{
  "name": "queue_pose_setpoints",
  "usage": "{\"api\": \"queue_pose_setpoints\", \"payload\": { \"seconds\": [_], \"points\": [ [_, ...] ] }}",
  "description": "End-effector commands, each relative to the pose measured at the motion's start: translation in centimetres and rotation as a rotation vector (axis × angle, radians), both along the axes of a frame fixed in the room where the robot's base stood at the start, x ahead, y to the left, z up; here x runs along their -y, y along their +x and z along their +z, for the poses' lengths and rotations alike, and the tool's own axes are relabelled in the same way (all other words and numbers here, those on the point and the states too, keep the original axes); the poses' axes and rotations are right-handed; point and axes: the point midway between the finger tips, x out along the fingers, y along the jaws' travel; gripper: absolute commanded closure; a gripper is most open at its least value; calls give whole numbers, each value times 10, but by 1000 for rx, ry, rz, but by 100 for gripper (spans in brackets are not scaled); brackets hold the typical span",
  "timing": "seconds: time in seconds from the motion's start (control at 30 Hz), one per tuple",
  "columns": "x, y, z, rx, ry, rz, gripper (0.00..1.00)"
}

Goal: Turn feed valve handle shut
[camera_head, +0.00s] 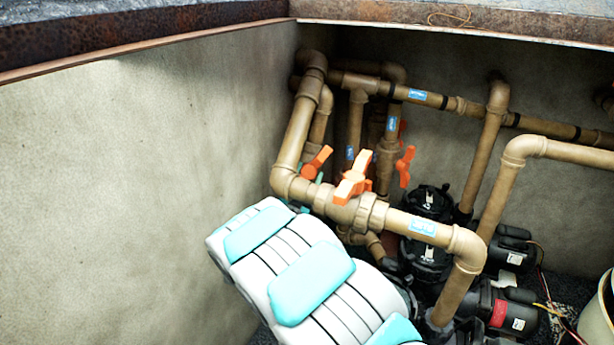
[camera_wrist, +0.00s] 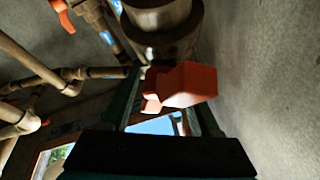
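In the head view, an orange valve handle (camera_head: 316,163) shows behind the front pipe. A larger orange handle (camera_head: 352,183) sits on the front pipe's valve, and a third (camera_head: 404,167) hangs farther right. No readable label shows which is the feed valve. My white and teal arm reaches up from the bottom, and its end is mostly hidden behind the front pipe by the left handle. In the wrist view, an orange handle (camera_wrist: 186,85) under a brown valve body lies just ahead of my gripper (camera_wrist: 160,105). The dark fingers stand apart on either side; contact is unclear.
Brown pipes (camera_head: 500,180) with blue labels crowd the pit's corner. Black pumps (camera_head: 510,310) stand below at the right. A bare concrete wall (camera_head: 120,190) is on the left, with open room beside my arm. A rusty rim (camera_head: 450,15) edges the pit.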

Motion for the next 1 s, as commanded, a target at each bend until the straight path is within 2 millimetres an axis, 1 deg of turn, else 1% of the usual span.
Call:
{"api": "queue_pose_setpoints", "payload": {
  "seconds": [0.03,0.17,0.2,0.4,0.53,0.67,0.8,1.0],
  "points": [
    [0,0,0,0,0,0,32],
    [-1,0,1,2,0,2,18],
    [-1,0,1,3,0,1,16],
    [-1,0,2,3,0,2,16],
    [-4,-5,0,3,0,5,16],
    [-8,-17,-5,1,0,5,16],
    [-13,-37,-11,2,-1,5,16],
    [-20,-59,-19,2,0,4,16]
  ]
}}
